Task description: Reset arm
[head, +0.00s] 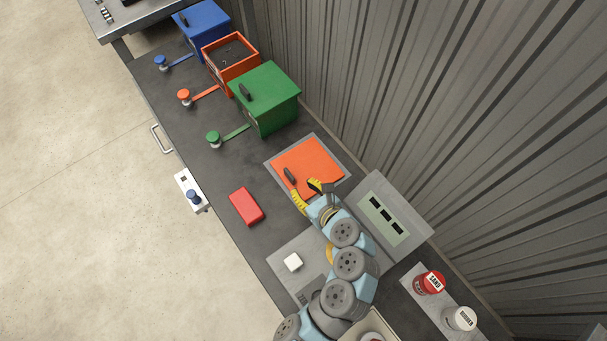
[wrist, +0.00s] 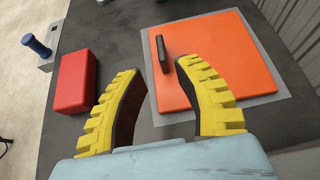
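My gripper (head: 307,194) has yellow toothed fingers and a light blue arm. It is open and empty, above the near part of an orange panel with a black handle (head: 308,168). The panel lies flat on a grey mat. In the wrist view, the two fingers of my gripper (wrist: 165,100) stand wide apart, and the orange panel (wrist: 235,65) with its black handle (wrist: 162,54) lies beyond them. The handle is apart from the fingers in that view.
Green (head: 265,100), orange (head: 230,60) and blue (head: 203,24) boxes stand farther off; the orange one is open on top. Red (head: 430,283) and white (head: 461,318) cans stand at lower right. A corrugated wall borders the bench.

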